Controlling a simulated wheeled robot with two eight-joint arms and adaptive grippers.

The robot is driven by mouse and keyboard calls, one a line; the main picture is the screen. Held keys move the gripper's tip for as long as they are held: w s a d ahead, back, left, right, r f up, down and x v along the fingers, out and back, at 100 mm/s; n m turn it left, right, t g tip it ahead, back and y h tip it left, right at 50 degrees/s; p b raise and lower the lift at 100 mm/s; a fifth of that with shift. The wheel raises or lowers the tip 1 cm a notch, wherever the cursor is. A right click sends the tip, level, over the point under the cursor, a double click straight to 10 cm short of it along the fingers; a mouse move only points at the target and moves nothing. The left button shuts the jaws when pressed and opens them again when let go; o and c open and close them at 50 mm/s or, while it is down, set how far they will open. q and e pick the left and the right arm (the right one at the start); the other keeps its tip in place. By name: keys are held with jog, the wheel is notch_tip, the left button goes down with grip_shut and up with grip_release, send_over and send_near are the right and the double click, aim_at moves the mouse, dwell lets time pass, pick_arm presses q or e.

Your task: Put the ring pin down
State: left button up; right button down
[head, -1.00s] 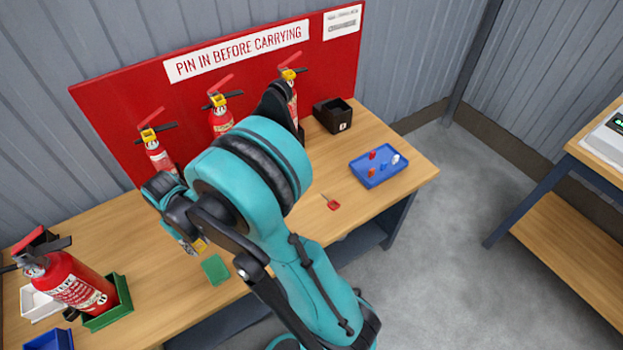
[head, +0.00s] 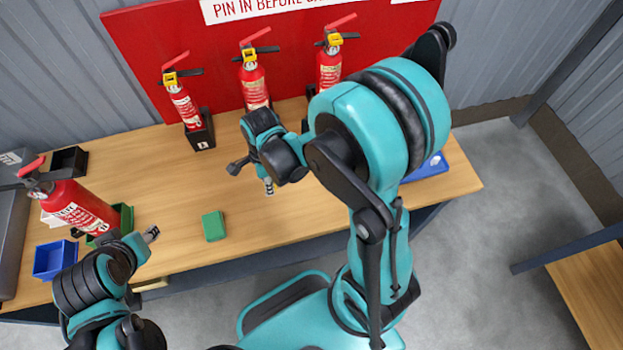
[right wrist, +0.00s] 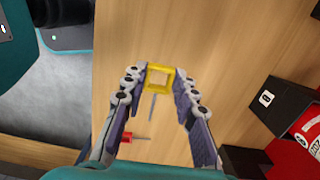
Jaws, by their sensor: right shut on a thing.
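In the right wrist view, a pin with a yellow, square ring head (right wrist: 159,92) and a thin grey shank sits between the fingertips of my right gripper (right wrist: 158,80), which is shut on it. The bench wood lies behind it; its height above the bench is hard to tell. In the head view my right gripper (head: 268,186) is over the middle of the bench, right of a green block (head: 213,226), and the pin is too small to make out. My left gripper (head: 151,233) is low at the left, near the bench's front edge; its jaw opening is unclear.
A red-headed pin (right wrist: 126,137) lies on the bench. Extinguishers (head: 185,106) stand along the red board; another (head: 82,208) stands in a green holder at left beside a blue bin (head: 53,260). A blue tray (head: 432,168) is partly hidden by my arm. Bench wood around the green block is clear.

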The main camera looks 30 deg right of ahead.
jog(key=shift+a, duration=0.1)
jog(key=b, duration=0.4)
send_over(254, 179)
notch_tip(254, 179, down, 7)
jog(key=shift+f, duration=0.1)
notch_tip(254, 179, down, 4)
jog(key=shift+b, duration=0.85)
jog(key=shift+f, duration=0.15)
jog(key=c, duration=1.2)
grip_release()
